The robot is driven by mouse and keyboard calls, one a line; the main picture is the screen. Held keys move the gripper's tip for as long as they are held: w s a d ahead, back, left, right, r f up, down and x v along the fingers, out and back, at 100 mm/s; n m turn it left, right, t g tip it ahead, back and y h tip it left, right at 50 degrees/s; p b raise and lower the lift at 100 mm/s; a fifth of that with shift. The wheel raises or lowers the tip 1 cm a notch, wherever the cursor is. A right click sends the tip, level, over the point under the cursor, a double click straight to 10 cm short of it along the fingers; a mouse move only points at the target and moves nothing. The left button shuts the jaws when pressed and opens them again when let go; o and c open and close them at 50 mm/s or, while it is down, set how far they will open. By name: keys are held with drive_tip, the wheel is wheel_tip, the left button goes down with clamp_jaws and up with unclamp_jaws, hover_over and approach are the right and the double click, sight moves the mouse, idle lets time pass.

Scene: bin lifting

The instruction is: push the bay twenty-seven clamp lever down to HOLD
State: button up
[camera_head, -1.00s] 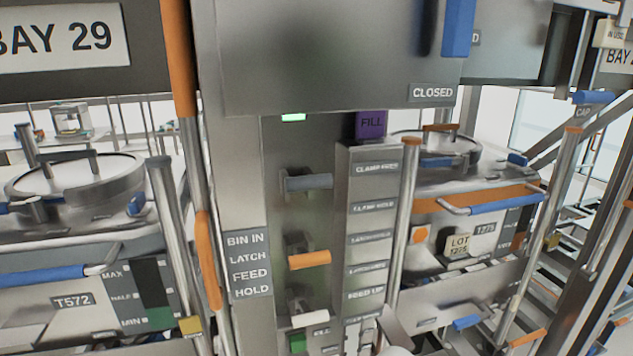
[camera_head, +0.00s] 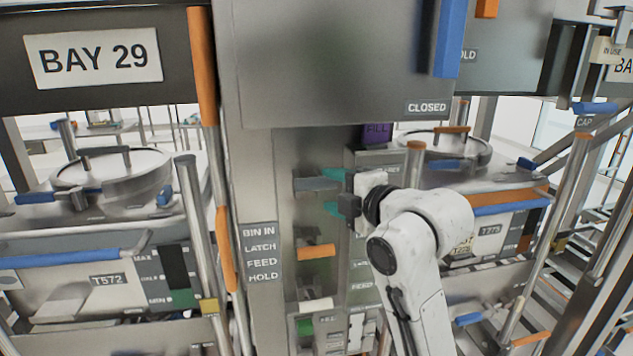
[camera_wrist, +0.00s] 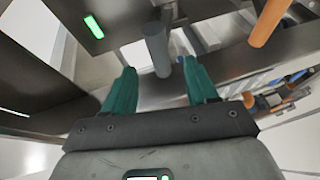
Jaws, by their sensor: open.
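A grey lever (camera_head: 314,184) sticks out near the top of the control column, above an orange lever (camera_head: 316,252) and a white lever (camera_head: 315,305). The upper labels beside it read CLAMP FREE and CLAMP HOLD in the earlier head view; my arm now covers most of them. My gripper (camera_head: 332,191) is at the grey lever's outer end, one teal finger above and one below. In the wrist view the grey lever (camera_wrist: 156,48) lies between the open fingertips of my gripper (camera_wrist: 161,69), with gaps on both sides. No bay 27 sign shows.
A BAY 29 sign (camera_head: 93,57) hangs at the left. A CLOSED panel (camera_head: 330,65) overhangs the levers. A purple FILL tag (camera_head: 377,134) is above my wrist. Lidded bins flank the column.

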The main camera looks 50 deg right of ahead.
sight(320, 186)
drive_tip(key=p+x, duration=0.1)
drive_tip(key=x, duration=0.5)
drive_tip(key=shift+w+d+f, duration=0.1)
drive_tip(key=shift+w+f, duration=0.05)
drive_tip(key=shift+w, duration=0.2)
drive_tip(key=shift+c, duration=0.4)
clamp_jaws()
